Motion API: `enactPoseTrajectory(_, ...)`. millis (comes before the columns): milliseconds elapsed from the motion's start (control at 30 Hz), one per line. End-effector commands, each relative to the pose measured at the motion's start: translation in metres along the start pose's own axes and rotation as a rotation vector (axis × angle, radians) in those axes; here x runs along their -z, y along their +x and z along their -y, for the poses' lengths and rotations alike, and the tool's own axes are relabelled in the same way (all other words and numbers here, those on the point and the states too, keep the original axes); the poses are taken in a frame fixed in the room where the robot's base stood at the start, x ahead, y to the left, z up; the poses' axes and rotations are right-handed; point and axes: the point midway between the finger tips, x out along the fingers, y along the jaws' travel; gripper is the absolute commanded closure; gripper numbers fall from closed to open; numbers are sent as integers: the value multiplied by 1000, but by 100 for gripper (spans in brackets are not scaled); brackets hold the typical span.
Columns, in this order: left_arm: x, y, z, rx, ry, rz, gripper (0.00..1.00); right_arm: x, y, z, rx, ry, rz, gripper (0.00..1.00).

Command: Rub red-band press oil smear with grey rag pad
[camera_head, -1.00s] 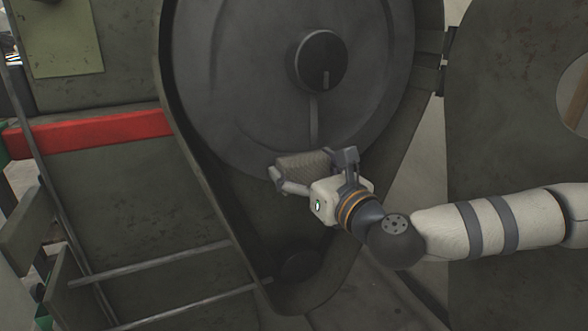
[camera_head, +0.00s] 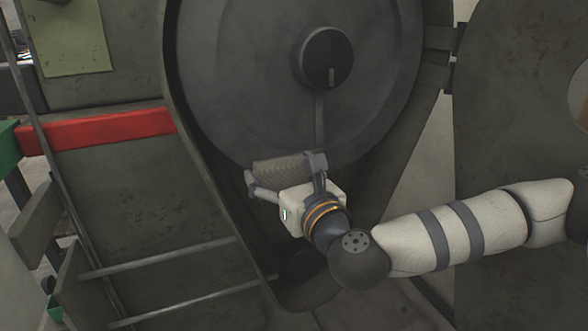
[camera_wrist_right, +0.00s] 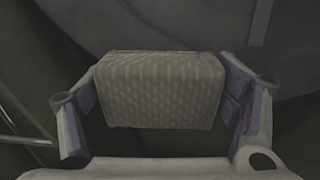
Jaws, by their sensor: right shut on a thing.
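The press carries a red band (camera_head: 98,131) on its left part and a large grey disc (camera_head: 265,70) with a dark hub. My right gripper (camera_head: 284,174) is shut on the grey rag pad (camera_head: 282,169), in front of the lower part of the disc. The textured pad also fills the middle of the right wrist view (camera_wrist_right: 165,90), between the two fingers (camera_wrist_right: 160,95). I cannot tell whether the pad touches the press. The oil smear cannot be made out; a dark streak (camera_head: 320,118) runs below the hub. My left gripper is not in view.
Thin rails (camera_head: 165,255) cross at the lower left of the press. A raised housing rim (camera_head: 195,160) curves round the disc. An open door-like panel (camera_head: 510,110) stands at the right. A green thing (camera_head: 8,145) shows at the left edge.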

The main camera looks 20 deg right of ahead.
Motion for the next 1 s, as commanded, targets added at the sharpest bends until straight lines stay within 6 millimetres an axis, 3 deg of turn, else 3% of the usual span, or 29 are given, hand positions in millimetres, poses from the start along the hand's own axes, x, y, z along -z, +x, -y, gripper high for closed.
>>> enactPoseTrajectory(233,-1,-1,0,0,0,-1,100,0,-3,0,0,0,0,62)
enactPoseTrajectory(700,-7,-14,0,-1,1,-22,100,-1,-58,-2,-1,0,0,62)
enactPoseTrajectory(1000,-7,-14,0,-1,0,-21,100,0,-60,-2,0,0,0,62)
